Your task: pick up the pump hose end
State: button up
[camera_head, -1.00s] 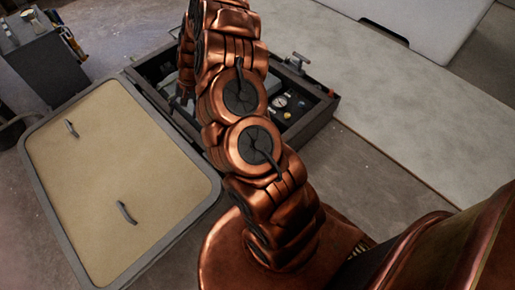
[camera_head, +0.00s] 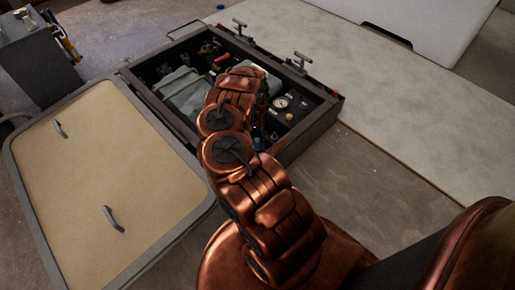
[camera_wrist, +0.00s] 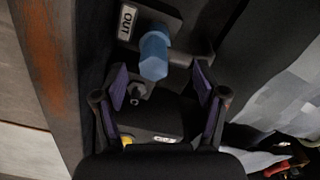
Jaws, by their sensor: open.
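A short blue cylindrical piece (camera_wrist: 154,55), which looks like the pump hose end, stands by a white "OUT" label (camera_wrist: 128,22) in the wrist view. It sits on a dark fitting inside the open box. My gripper (camera_wrist: 160,80) is open, with one purple-padded finger on each side of the picture. The blue piece shows between and just beyond the fingertips; I cannot tell whether it is within their reach. Nothing is held. In the head view my arm hides the gripper, and a small bit of blue (camera_head: 257,142) shows beside the arm.
The open dark box (camera_head: 318,123) holds a gauge (camera_head: 280,102), grey bags (camera_head: 190,92) and a red item (camera_head: 222,60). Its walls rise close around my arm. A tan lid panel (camera_head: 85,190) lies to the left. A pale board (camera_head: 400,115) lies clear at right.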

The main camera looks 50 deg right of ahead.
aim_at(257, 146)
jog(key=shift+s+d+f+b, duration=0.1)
jog(key=shift+s+f+b, duration=0.1)
jog(key=shift+f+b, duration=1.3)
jog(key=shift+s+f+b, duration=0.15)
jog(key=shift+f+b, duration=0.35)
jog(key=shift+f, duration=1.9)
jog(key=shift+r, duration=0.1)
grip_shut()
